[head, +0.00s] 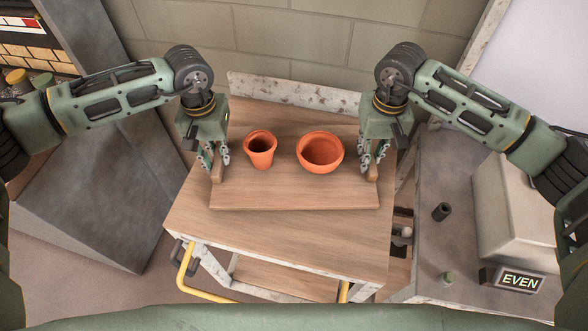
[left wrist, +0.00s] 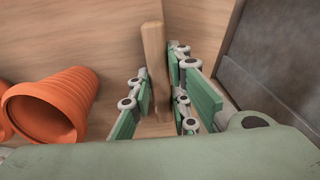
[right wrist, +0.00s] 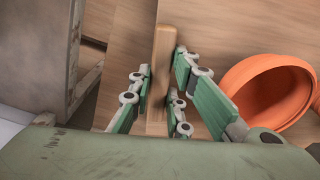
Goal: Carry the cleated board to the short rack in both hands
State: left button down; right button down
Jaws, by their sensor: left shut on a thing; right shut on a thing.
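The cleated board (head: 290,193) is a flat wooden board over the wood-topped cart (head: 300,240); I cannot tell whether it touches the top. A tapered orange pot (head: 260,147) and a wider orange bowl (head: 320,150) stand upright on it. My left gripper (head: 216,163) is shut on the board's left cleat, which shows between its fingers in the left wrist view (left wrist: 153,55). My right gripper (head: 373,163) is shut on the right cleat, seen between its fingers in the right wrist view (right wrist: 162,60). I cannot pick out the short rack for sure.
A grey bench (head: 435,250) stands at the right with a pale box, a small dark cylinder (head: 441,211) and an EVEN sign (head: 518,280). A grey slanted panel (head: 100,190) is at the left. A block wall (head: 310,45) is behind. The cart has a yellow handle (head: 205,294) in front.

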pick_arm(q)
jog(key=shift+f, duration=0.35)
pick_arm(e)
jog(key=shift+f, duration=0.35)
pick_arm(q)
jog(key=c, duration=1.6)
grip_release()
jog(key=shift+c, duration=0.2)
pick_arm(e)
jog(key=c, duration=1.6)
grip_release()
jog(key=shift+c, duration=0.2)
pick_arm(q)
jog(key=shift+r, duration=0.15)
pick_arm(e)
jog(key=shift+r, duration=0.3)
pick_arm(q)
notch_tip(320, 180, up, 12)
pick_arm(e)
notch_tip(320, 180, up, 12)
jog(key=shift+f, duration=0.25)
